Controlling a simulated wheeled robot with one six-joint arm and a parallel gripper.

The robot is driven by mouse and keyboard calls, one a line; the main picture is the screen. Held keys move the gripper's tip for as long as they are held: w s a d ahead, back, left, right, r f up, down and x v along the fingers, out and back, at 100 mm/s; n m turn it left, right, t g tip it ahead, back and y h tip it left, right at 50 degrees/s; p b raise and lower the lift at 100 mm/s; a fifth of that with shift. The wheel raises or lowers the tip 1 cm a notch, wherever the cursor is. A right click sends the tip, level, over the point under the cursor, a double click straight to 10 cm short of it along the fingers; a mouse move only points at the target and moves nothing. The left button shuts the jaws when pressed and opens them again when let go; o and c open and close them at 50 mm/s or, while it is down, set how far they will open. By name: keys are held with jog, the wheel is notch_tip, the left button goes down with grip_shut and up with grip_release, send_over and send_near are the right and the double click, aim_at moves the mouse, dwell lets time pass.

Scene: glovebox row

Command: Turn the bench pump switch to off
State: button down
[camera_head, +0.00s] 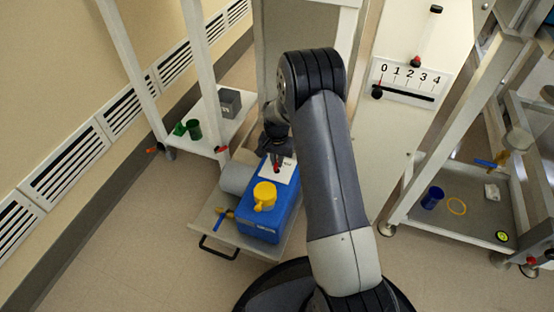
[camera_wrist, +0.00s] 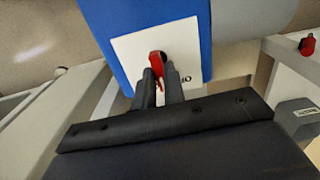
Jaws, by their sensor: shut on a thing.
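The bench pump (camera_head: 262,220) is a blue box with a yellow cap, standing on a low pull-out shelf in the head view. Its blue body (camera_wrist: 115,30) also fills the upper part of the wrist view. A white switch plate (camera_wrist: 130,47) on it carries a red switch lever (camera_wrist: 158,63). Part of a printed label shows beside the lever; the rest is hidden by my fingers. My gripper (camera_wrist: 161,82) is shut on the red lever. In the head view my gripper (camera_head: 277,165) is at the white plate, largely hidden by my arm.
A grey cylinder (camera_head: 238,178) sits left of the pump. A shelf behind holds a green cup (camera_head: 194,129) and a grey box (camera_head: 229,101). A 0–4 slider panel (camera_head: 410,82) is at right. A right-hand rack holds a blue cup (camera_head: 432,198). Floor at left is clear.

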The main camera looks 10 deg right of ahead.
jog(key=shift+n+p, duration=0.85)
jog(key=shift+n, duration=1.85)
jog(key=c, duration=1.5)
grip_release()
notch_tip(320, 180, up, 11)
jog(key=p, duration=0.4)
jog(key=shift+f, duration=0.1)
